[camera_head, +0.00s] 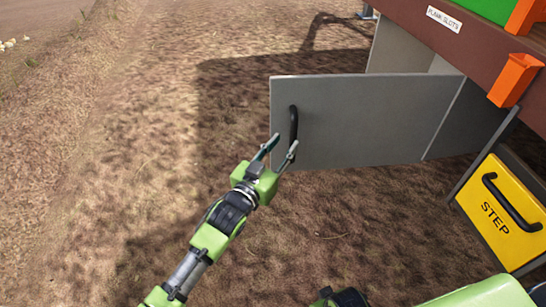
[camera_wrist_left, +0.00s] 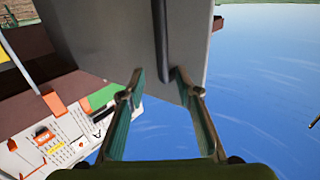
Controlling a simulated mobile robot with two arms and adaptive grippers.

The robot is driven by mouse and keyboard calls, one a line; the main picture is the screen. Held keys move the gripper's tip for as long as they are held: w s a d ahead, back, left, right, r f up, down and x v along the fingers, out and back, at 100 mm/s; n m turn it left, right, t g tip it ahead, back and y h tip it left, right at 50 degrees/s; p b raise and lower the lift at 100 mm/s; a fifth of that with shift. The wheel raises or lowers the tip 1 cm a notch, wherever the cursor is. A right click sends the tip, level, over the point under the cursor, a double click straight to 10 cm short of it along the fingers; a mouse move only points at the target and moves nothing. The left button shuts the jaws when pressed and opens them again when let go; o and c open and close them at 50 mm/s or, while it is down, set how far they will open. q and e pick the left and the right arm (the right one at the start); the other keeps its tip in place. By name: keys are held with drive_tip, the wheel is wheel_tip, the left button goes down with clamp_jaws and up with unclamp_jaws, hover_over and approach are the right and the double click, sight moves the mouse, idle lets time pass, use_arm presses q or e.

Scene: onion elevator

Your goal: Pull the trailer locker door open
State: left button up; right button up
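The grey locker door (camera_head: 365,125) sticks out to the left from under the trailer in the head view and appears to stand open. A black vertical handle (camera_head: 293,122) is near its free edge. My left gripper (camera_head: 279,150) is open, its fingertips just below the handle in the picture. In the left wrist view the door (camera_wrist_left: 110,30) fills the upper middle, and the handle (camera_wrist_left: 161,40) runs down toward the gap between the spread fingers (camera_wrist_left: 156,85). The handle looks free of the fingers; whether they touch the door is unclear. My right gripper is not in view.
The brown trailer edge (camera_head: 460,40) with a "plank slots" label is at upper right, with an orange bracket (camera_head: 513,80). Bare brown ground (camera_head: 120,150) lies open to the left.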

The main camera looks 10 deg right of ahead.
use_arm(q)
drive_tip(key=shift+v, duration=2.6)
drive_tip(key=shift+w+a, duration=0.1)
